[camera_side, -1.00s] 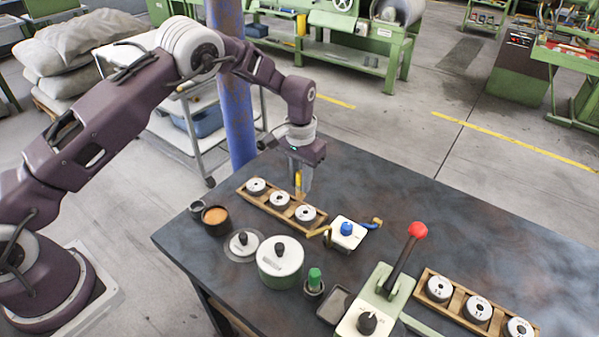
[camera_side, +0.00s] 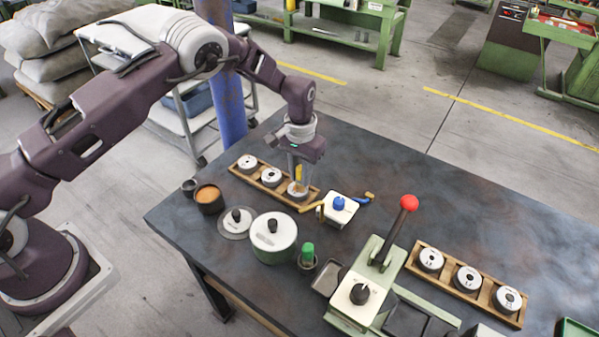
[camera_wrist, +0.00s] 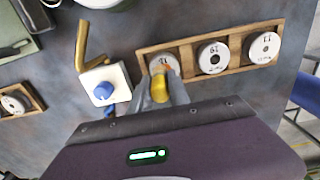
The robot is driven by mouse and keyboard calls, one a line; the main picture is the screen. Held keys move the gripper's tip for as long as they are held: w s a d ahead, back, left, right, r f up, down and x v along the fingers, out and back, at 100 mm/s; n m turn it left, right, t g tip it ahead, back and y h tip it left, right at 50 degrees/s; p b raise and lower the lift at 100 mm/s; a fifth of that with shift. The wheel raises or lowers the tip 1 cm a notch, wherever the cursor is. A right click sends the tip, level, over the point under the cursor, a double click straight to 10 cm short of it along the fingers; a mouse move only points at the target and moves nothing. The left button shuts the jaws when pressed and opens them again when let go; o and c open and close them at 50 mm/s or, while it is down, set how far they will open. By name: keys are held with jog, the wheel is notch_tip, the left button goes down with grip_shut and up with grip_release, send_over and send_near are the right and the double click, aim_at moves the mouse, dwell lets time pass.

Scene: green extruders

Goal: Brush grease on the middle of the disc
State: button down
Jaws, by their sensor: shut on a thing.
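My gripper (camera_side: 299,178) is shut on a brush with a yellow handle (camera_side: 299,172); the handle also shows in the wrist view (camera_wrist: 159,90). The brush points down at the right-hand disc (camera_side: 296,191) of a wooden rack (camera_side: 250,179). This light grey disc also shows in the wrist view (camera_wrist: 163,59), partly hidden by the brush and fingers. The brush tip is over or on the disc's middle; I cannot tell whether it touches. Two more discs, the middle one (camera_side: 271,176) and the left one (camera_side: 247,162), sit uncovered in the rack. A dark pot (camera_side: 209,207) holds orange-brown stuff.
A white block with a blue knob (camera_side: 338,203) and brass hooks stands close right of the rack. Nearer are a lidded green-white pot (camera_side: 273,244), a green-capped bottle (camera_side: 307,252) and a lever press (camera_side: 380,255) with a red ball. A second disc rack (camera_side: 482,299) lies right.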

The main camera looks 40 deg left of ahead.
jog(key=shift+w+a+r, duration=0.1)
jog(key=shift+w+a, duration=0.1)
jog(key=shift+a, duration=1.25)
notch_tip(320, 180, up, 8)
